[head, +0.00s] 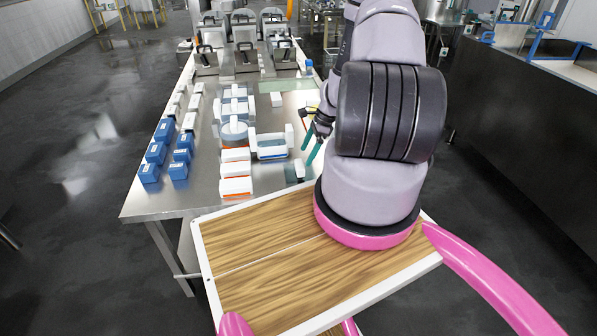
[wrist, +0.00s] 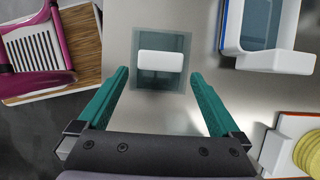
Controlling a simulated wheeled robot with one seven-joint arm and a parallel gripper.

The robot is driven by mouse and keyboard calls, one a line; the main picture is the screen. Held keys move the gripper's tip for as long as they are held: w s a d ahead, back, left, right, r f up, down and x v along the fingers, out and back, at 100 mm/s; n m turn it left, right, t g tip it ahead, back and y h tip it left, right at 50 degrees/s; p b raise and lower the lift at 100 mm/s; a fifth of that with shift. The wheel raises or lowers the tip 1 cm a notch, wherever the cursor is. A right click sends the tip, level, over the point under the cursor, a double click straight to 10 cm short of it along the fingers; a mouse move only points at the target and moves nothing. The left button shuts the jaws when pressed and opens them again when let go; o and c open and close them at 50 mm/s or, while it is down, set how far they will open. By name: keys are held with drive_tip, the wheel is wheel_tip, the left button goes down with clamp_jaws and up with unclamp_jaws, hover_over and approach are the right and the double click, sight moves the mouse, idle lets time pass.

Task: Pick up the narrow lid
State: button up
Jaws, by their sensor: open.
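The narrow lid (wrist: 146,79) is a teal see-through rectangle with a white block handle (wrist: 161,61) on top. It lies flat on the steel table, in the upper middle of the wrist view. In the head view the lid (head: 291,174) is small, near the table's front right corner, partly hidden by my gripper. My gripper (wrist: 160,73) has teal fingers spread wide, with nothing between them touching. It is above the table, and the handle shows between the fingertips with a gap on each side. My gripper (head: 311,146) also shows in the head view, partly behind my arm.
A white-handled blue frame (head: 271,146) stands close to the lid. White boxes with orange bases (head: 236,170) are left of it. Blue boxes (head: 155,153) line the table's left side. Presses (head: 246,55) stand at the back. The steel around the lid is mostly bare.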

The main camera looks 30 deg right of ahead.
sight(300, 164)
drive_tip(key=x, duration=0.6)
drive_tip(key=shift+w+a+f, duration=0.15)
drive_tip(key=shift+a, duration=0.15)
drive_tip(key=shift+c, duration=0.3)
drive_tip(key=c, duration=1.1)
